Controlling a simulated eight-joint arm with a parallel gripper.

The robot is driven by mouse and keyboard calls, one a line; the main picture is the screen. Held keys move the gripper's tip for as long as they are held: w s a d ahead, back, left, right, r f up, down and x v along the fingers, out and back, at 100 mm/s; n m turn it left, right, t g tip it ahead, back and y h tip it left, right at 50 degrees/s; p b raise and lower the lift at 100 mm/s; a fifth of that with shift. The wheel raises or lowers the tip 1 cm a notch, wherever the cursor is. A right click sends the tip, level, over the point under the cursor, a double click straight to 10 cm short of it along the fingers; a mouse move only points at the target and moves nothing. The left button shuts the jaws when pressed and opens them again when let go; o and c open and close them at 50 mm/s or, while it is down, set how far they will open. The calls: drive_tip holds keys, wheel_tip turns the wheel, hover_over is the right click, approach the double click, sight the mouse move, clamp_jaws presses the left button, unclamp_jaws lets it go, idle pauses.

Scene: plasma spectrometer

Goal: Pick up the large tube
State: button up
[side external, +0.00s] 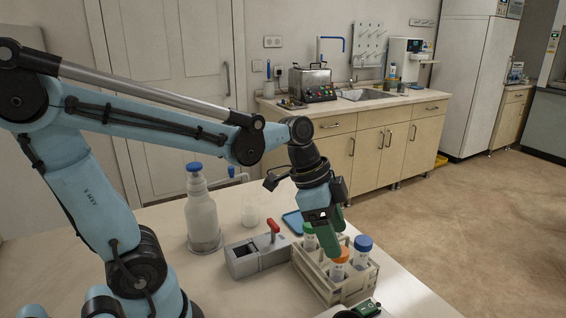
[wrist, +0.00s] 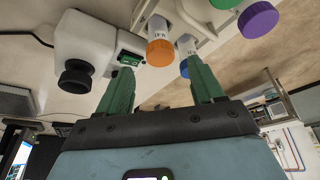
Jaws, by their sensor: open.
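A pale rack (side external: 336,292) on the table holds several capped tubes. Which is the large tube I cannot tell. My gripper (side external: 333,240) points down over the rack, its green fingers close to the caps. In the wrist view my gripper (wrist: 161,66) is open, with the orange cap (wrist: 161,54) between the finger lines, apparently beyond the tips. A blue cap (wrist: 184,68) is partly hidden by the right finger. A purple cap (wrist: 258,20) shows farther right.
A grey box with a red lever (side external: 257,255) stands just left of the rack. A white device with a black knob (wrist: 85,50) is near the left finger.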

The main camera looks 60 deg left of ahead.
sight(337, 275)
drive_tip(key=shift+x, duration=2.55)
drive_tip(key=shift+s+a+f, duration=0.1)
drive_tip(key=shift+a, duration=0.05)
clamp_jaws()
